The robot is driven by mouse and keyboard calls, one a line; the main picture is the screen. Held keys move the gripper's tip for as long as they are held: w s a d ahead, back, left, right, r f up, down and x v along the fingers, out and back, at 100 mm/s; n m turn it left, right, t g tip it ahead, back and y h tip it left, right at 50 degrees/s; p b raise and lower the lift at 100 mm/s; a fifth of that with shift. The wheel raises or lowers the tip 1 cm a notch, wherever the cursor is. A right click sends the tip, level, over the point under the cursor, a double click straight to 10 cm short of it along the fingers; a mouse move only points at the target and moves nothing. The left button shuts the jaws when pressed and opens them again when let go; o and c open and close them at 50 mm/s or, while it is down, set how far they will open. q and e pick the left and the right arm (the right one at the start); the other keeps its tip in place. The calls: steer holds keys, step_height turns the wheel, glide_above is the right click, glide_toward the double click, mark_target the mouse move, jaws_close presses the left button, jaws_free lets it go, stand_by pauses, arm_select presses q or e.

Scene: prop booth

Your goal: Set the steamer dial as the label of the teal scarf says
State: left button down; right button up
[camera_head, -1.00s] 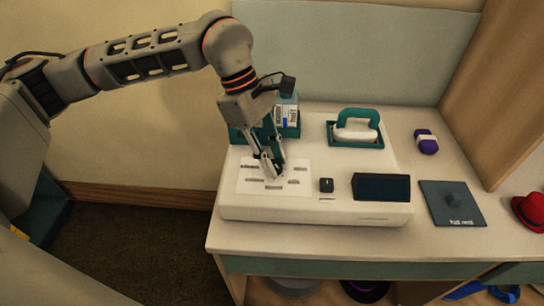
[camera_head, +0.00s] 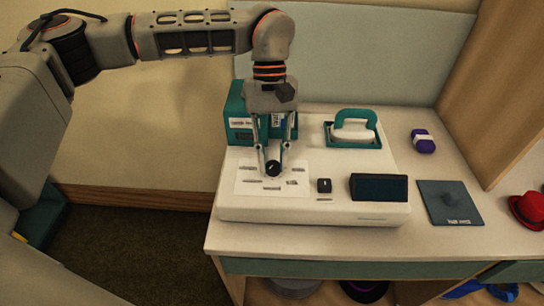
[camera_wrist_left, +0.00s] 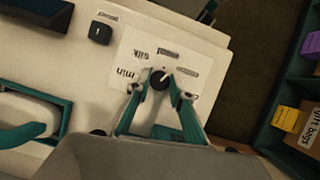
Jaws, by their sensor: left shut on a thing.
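The steamer is a low white unit (camera_head: 235,207) on the table. A round black dial (camera_head: 273,169) with a white mark sits on its white label sheet (camera_head: 247,181). My left gripper (camera_head: 273,170) points down with its fingertips shut on the dial's sides. In the left wrist view, the dial (camera_wrist_left: 159,79) sits between the fingertips, its white mark pointing up-right. Labels surround it; one seems to read silk (camera_wrist_left: 140,54), upside down; others are too small to read. I cannot make out a teal scarf. My right gripper is not in view.
A teal box (camera_head: 238,105) with labels stands behind the dial, partly hidden by my gripper. A black button (camera_head: 324,185) and a dark screen (camera_head: 379,187) are right of the dial. A white, teal-handled steamer head (camera_head: 354,131), a purple bundle (camera_head: 422,142) and a dark plate (camera_head: 451,204) lie further right.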

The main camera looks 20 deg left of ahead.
arm_select(q)
steer(key=m+y, duration=0.1)
steer(key=m, duration=0.2)
steer(key=shift+d, duration=0.1)
steer(key=shift+m+y, duration=0.3)
steer(key=shift+m, duration=0.4)
steer(key=c, duration=1.8)
jaws_free()
steer(key=shift+w+r, duration=0.1)
steer(key=v, duration=1.1)
steer(key=shift+w+r, duration=0.3)
